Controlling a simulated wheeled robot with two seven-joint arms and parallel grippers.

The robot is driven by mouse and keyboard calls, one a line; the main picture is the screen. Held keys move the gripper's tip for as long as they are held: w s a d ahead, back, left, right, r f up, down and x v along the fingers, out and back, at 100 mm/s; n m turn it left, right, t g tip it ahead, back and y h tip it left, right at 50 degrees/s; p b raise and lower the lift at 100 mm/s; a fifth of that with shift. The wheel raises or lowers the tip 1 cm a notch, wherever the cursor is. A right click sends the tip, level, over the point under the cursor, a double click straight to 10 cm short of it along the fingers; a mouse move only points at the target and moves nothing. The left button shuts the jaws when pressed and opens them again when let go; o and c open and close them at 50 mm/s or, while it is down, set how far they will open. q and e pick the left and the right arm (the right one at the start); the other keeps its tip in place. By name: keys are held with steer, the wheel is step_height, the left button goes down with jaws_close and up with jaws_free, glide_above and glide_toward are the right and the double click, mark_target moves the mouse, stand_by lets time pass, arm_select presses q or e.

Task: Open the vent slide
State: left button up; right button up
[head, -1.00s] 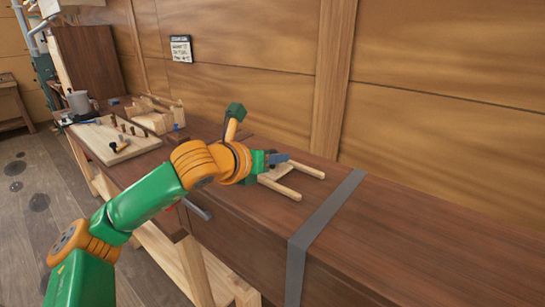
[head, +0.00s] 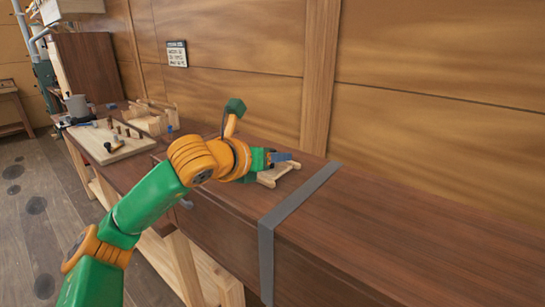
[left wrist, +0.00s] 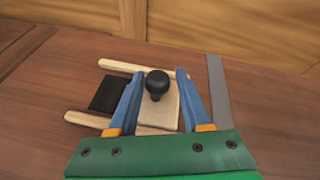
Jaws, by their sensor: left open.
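The vent slide is a pale wooden plate (left wrist: 165,112) with a round black knob (left wrist: 157,84), lying between two pale wooden rails (left wrist: 142,67) on the dark bench top. A dark rectangular opening (left wrist: 106,93) shows to the left of the plate in the left wrist view. My left gripper (left wrist: 159,68) is open, with one blue finger on each side of the knob; I cannot tell whether either touches it. In the head view the left gripper (head: 281,157) hides the knob, and part of the rails (head: 278,177) shows beneath it. My right gripper is not in view.
A grey strap (head: 292,212) crosses the bench right of the rails. A peg board (head: 110,140), wooden pieces (head: 150,118) and a grey mug (head: 76,104) stand at the far left of the bench. A wooden wall rises behind. The bench top right of the strap is clear.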

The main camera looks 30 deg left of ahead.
arm_select(q)
steer(key=shift+s+a, duration=0.1)
steer(key=shift+s, duration=0.15)
steer(key=b+v, duration=0.2)
steer(key=v, duration=0.5)
steer(key=shift+w, duration=0.2)
